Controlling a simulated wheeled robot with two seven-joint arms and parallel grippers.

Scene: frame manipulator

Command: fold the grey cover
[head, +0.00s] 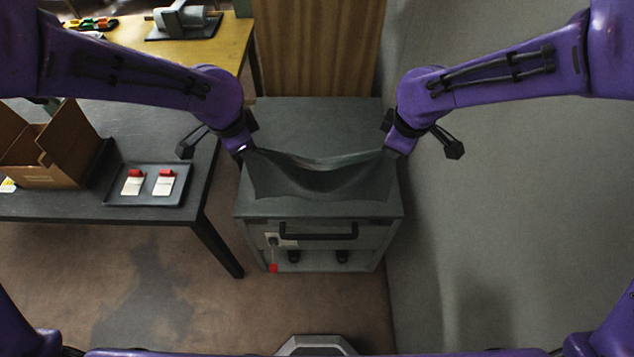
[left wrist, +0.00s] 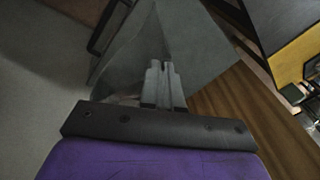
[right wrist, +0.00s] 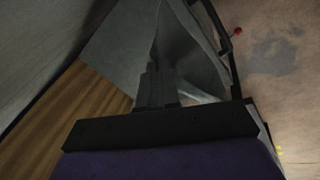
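The grey cover (head: 318,182) hangs between my two grippers over the top of a grey cabinet (head: 318,115). Its upper edge sags in the middle and its lower part drapes towards the cabinet's front edge. My left gripper (head: 245,152) is at the cover's left corner, and its fingers (left wrist: 160,75) are close together on the cloth in the left wrist view. My right gripper (head: 388,150) is at the right corner, and its fingers (right wrist: 155,80) are also close together on the cloth in the right wrist view. The fingertips are partly hidden by the cover.
The cabinet has a black front handle (head: 318,236) and a red-tipped item (head: 273,267). A dark table (head: 100,210) at left holds an open cardboard box (head: 55,155) and a tray (head: 120,197) with two red-and-white items. A grey wall (head: 500,220) is close on the right.

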